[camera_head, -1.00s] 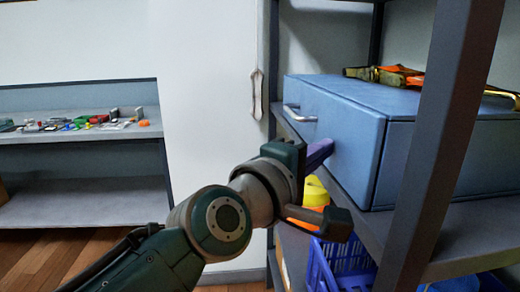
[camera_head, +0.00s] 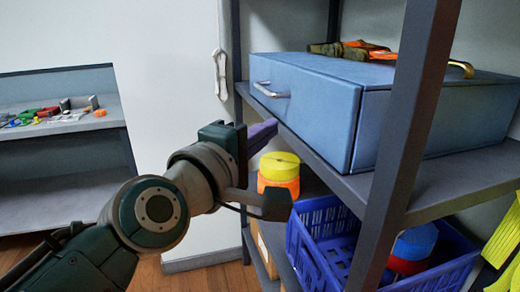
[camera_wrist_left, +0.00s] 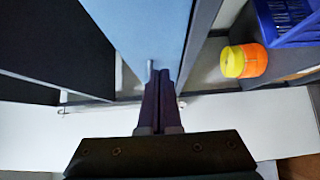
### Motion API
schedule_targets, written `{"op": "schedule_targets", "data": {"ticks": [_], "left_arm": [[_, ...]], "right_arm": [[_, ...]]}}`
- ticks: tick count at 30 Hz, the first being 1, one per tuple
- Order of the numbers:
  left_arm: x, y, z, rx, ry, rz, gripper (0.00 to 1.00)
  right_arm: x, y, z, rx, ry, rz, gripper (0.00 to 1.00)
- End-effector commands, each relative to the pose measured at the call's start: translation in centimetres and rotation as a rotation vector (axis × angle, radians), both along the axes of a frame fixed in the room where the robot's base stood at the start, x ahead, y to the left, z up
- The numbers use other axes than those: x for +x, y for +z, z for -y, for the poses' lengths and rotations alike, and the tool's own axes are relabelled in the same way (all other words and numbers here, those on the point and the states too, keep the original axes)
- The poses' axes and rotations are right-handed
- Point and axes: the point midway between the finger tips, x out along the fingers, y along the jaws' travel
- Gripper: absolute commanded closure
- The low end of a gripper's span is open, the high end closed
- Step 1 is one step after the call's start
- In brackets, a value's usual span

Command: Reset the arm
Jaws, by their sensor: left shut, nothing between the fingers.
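My left arm comes in from the left in the head view. Its gripper (camera_head: 262,135) is in front of the shelf's upper board, below and left of a blue box (camera_head: 310,100) with a metal handle. In the left wrist view the purple fingers of the left gripper (camera_wrist_left: 162,78) are together with nothing between them. The blue box (camera_wrist_left: 150,30) lies beyond the fingertips there. I cannot tell whether the fingers touch the shelf edge. My right gripper is not in view.
A dark metal shelf (camera_head: 395,140) stands at the right. A yellow and orange jar (camera_head: 279,172) and a blue basket (camera_head: 320,225) sit on its lower level. Straps (camera_head: 350,50) lie on the box. A bench (camera_head: 60,125) with small items is at the left.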

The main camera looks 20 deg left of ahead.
Motion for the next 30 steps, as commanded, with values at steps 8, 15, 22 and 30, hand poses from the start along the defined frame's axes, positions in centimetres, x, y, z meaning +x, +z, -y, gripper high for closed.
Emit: {"op": "schedule_targets", "data": {"ticks": [8,15,22,30], "left_arm": [[-5.6,0.0,-1.1,0.001,0.001,-0.002,1.00],[-8.2,0.0,-1.6,0.001,0.000,-0.002,1.00],[-11.3,-0.9,0.5,0.317,-0.156,-0.114,1.00],[-22.5,-5.3,-1.1,1.136,-0.613,-0.464,1.00]], "right_arm": [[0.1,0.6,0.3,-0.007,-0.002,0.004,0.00],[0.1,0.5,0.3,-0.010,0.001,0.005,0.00],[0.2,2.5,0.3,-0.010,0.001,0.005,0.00],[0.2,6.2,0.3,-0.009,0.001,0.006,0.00]]}}
